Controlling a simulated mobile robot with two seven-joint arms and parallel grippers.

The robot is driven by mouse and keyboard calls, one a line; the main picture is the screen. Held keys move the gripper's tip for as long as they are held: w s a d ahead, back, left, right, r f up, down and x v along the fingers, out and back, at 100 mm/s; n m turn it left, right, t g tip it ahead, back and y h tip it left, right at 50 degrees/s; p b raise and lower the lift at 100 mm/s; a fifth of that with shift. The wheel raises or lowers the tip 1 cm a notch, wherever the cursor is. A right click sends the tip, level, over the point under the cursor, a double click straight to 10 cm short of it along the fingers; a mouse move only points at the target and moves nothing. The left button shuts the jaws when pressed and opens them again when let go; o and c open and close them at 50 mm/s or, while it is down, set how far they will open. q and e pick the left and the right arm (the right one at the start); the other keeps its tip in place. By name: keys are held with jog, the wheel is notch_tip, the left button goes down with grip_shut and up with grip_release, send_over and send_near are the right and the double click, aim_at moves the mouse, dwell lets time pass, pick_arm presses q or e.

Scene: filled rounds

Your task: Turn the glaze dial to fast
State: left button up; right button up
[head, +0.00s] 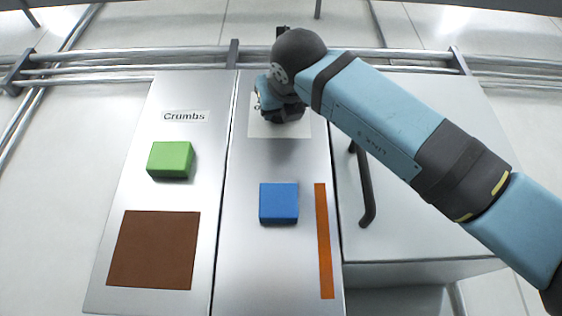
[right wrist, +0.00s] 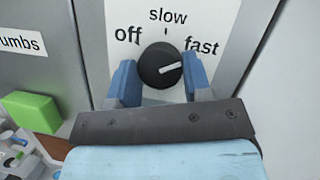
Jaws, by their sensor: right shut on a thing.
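The glaze dial (right wrist: 158,58) is a round black knob on a white plate (right wrist: 120,15) marked off, slow and fast. Its white pointer line points right and slightly up, toward the side of the word fast. My right gripper (right wrist: 159,66) is shut on the dial, with one blue finger on each side. In the head view my right gripper (head: 282,108) covers the dial, and only part of the white plate (head: 265,128) shows. My left gripper is not in view.
A green block (head: 171,158) sits under the "Crumbs" label (head: 186,116) on the left panel, above a brown square (head: 153,250). A blue block (head: 278,203) and an orange strip (head: 324,240) are below the dial. A dark handle (head: 363,185) stands out at right.

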jog(key=shift+m, duration=0.5)
jog(key=o, duration=0.9)
jog(key=b+v, duration=0.2)
jog(key=v, duration=1.2)
jog(key=shift+a, duration=0.1)
jog(key=shift+w, duration=0.1)
